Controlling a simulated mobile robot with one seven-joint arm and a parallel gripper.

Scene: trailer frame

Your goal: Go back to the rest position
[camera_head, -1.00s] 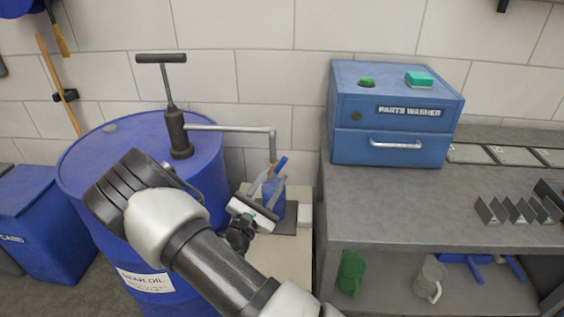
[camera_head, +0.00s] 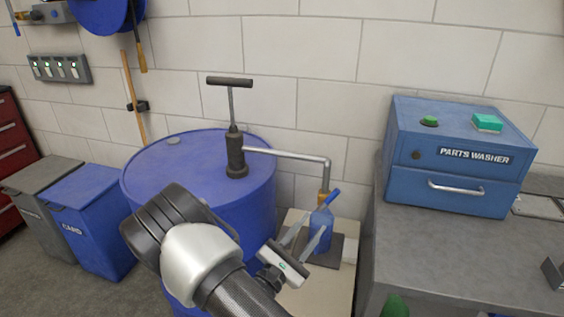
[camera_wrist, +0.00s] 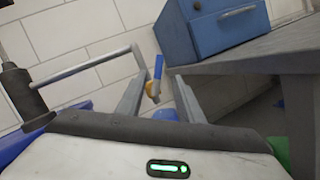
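My gripper (camera_head: 304,232) is low at centre right in the head view, its two fingers spread and pointing up and away. I see nothing gripped. The bottle's lower part is mostly hidden in the wrist view.
A blue drum (camera_head: 158,180) with a hand pump (camera_head: 236,155) stands behind my arm. The grey bench (camera_head: 425,255) with the parts washer (camera_head: 455,155) is at right. A blue bin (camera_head: 90,215) and a grey bin (camera_head: 45,185) stand left. Floor shows at lower left.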

